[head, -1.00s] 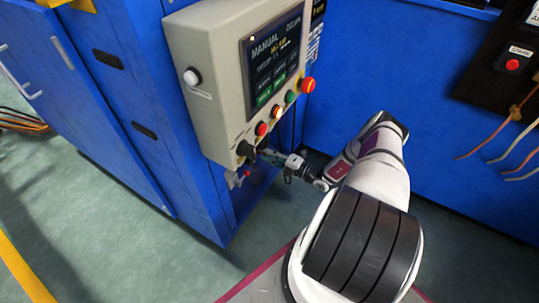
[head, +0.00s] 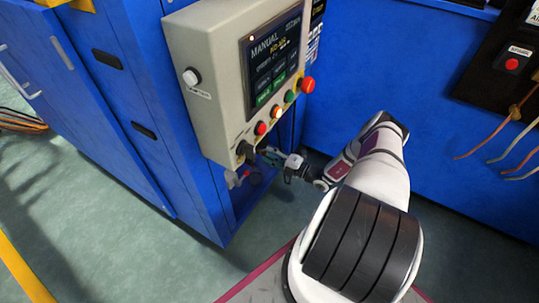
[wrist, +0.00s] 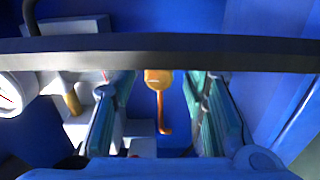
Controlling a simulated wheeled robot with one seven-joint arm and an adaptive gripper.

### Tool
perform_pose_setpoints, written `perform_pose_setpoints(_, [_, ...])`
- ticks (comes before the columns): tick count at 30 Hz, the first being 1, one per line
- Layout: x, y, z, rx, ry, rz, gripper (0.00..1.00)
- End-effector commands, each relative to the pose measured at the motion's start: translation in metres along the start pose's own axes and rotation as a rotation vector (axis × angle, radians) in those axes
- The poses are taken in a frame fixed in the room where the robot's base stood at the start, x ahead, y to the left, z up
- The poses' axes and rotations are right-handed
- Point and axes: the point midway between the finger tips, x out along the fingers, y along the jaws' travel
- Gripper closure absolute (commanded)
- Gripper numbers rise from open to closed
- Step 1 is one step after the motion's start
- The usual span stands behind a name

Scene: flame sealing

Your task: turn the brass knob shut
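The brass knob (wrist: 158,82) shows in the wrist view as an orange-yellow piece with a thin stem hooking downward. It sits between my gripper's two teal fingers, with a visible gap on each side. My gripper (wrist: 158,112) is open, with the fingers apart and nothing held. In the head view my gripper (head: 268,154) is low beside the bottom edge of the grey control box. I cannot make out the brass knob in the head view.
The grey control box (head: 212,75) with a screen and coloured buttons hangs above my gripper. A dark bar (wrist: 160,55) crosses the wrist view above the fingers. A round white gauge (wrist: 14,95) is at left. Blue cabinet walls (head: 400,70) stand close around.

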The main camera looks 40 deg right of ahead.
Motion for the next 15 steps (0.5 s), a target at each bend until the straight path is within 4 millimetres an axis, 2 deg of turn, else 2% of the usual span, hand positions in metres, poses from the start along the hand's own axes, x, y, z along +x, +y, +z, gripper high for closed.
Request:
perform_pose_setpoints(4, [-0.004,0.000,0.000,0.000,0.000,0.001,0.60])
perform_pose_setpoints(7, [-0.014,0.000,0.001,0.000,-0.002,0.000,0.60])
perform_pose_setpoints(15, [-0.068,0.000,0.001,-0.001,-0.003,-0.001,0.60])
